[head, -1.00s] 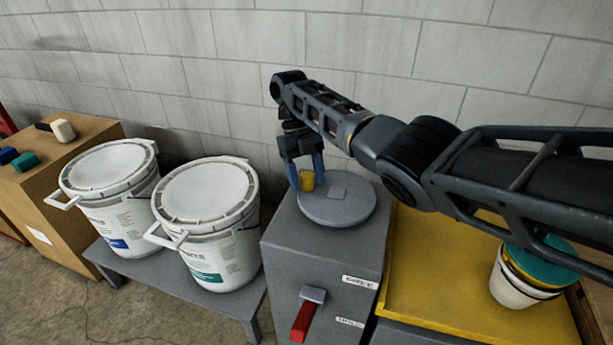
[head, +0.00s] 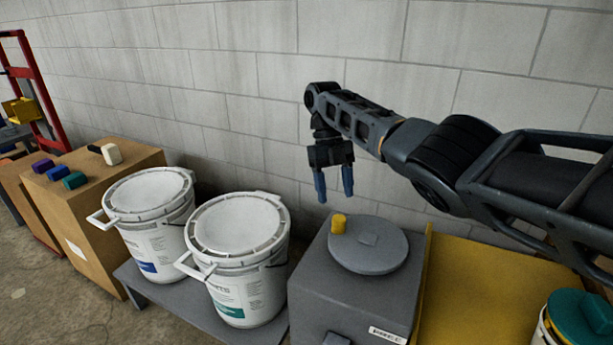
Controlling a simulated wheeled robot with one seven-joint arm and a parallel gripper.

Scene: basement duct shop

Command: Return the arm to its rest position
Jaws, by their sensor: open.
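My gripper (head: 335,187) hangs from my arm with its two blue fingers pointing down. The fingers are apart with nothing between them. It is in the air above the back left of a round grey disc (head: 385,252), near the block wall. A small yellow cylinder (head: 339,224) stands upright at the left edge of the disc, below the fingers and apart from them. The disc lies on top of a grey box (head: 345,290). My arm reaches in from the right side of the view.
Two white lidded buckets (head: 240,235) (head: 150,205) stand on a low grey bench left of the box. A cardboard box (head: 95,205) with small coloured blocks is farther left. A yellow tray (head: 470,290) and a teal-lidded bucket (head: 582,318) are at right. A block wall (head: 230,90) stands behind.

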